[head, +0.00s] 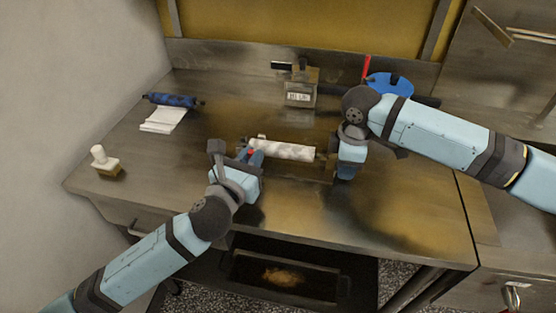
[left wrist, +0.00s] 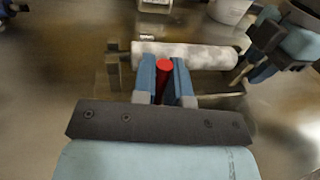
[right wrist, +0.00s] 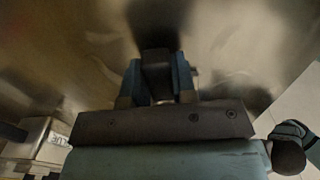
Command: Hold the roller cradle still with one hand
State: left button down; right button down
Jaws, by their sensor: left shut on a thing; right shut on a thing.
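A roller wrapped in pale mottled mesh (head: 283,150) lies across a dark roller cradle (head: 322,165) in the middle of the bench; the roller also shows in the left wrist view (left wrist: 190,56). My left gripper (head: 250,156) is shut on a red rod-like handle (left wrist: 163,68) just in front of the roller's left part. What the red handle belongs to is hidden. My right gripper (head: 345,172) is at the cradle's right end, shut on a dark block (right wrist: 155,60) that seems to be part of the cradle. Its fingertips are partly hidden in the head view.
A blue roller (head: 172,100) with a white sheet (head: 163,119) lies back left. A white-knobbed brush (head: 104,160) stands at the left edge. A labelled metal box (head: 300,92) and a blue round container (head: 390,84) stand behind. The front right bench is clear.

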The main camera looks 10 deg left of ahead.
pick_arm(q)
jog(key=shift+a, duration=0.7)
jog(key=c, duration=1.2)
grip_release()
jog(key=shift+o, duration=0.2)
jog(key=s, duration=0.4)
jog(key=s+a, duration=0.1)
jog(key=s, duration=0.3)
jog(key=s+a, duration=0.1)
jog(key=s, duration=0.3)
jog(key=shift+a, duration=0.1)
jog(key=shift+w, duration=0.1)
